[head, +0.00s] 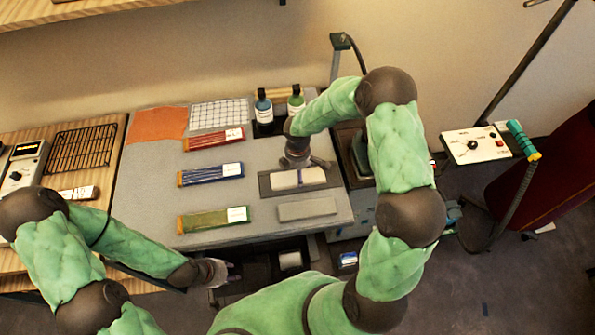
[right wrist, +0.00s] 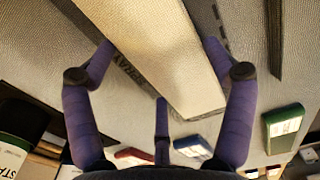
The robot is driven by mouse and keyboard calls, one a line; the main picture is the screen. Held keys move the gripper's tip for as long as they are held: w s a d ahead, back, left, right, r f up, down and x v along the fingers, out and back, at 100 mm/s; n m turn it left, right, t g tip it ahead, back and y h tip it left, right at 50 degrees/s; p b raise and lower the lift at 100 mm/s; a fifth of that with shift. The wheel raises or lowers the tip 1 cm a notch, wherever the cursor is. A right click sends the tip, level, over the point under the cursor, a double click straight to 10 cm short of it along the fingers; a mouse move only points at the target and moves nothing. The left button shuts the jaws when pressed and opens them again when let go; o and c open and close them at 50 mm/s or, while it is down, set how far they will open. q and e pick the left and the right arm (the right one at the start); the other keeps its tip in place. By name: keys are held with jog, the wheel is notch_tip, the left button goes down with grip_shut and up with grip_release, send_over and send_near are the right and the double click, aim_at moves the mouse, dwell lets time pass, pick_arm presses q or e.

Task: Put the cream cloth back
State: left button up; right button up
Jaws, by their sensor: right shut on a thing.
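The cream cloth (head: 299,179) is a folded, bar-shaped piece over the dark grey mat (head: 266,187) at the right of the grey table. In the right wrist view the cream cloth (right wrist: 160,45) runs between the fingers. My right gripper (head: 305,163) is over its far edge, shut on it; it also shows in the right wrist view (right wrist: 160,62). I cannot tell whether the cloth touches the mat. My left gripper (head: 217,272) hangs at the table's front edge, away from the cloth; its fingers are too small to read.
A grey bar (head: 307,209) lies just in front of the mat. Red (head: 213,139), blue (head: 210,174) and green (head: 212,219) packets lie to the left. Two bottles (head: 264,106) (head: 296,100) stand behind my right gripper. The table's middle is clear.

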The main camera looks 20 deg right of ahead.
jog(key=o, duration=1.1)
jog(key=shift+f, duration=0.1)
jog(key=shift+r, duration=0.35)
notch_tip(320, 180, up, 12)
jog(key=shift+f+p, duration=0.15)
jog(key=shift+p, duration=0.8)
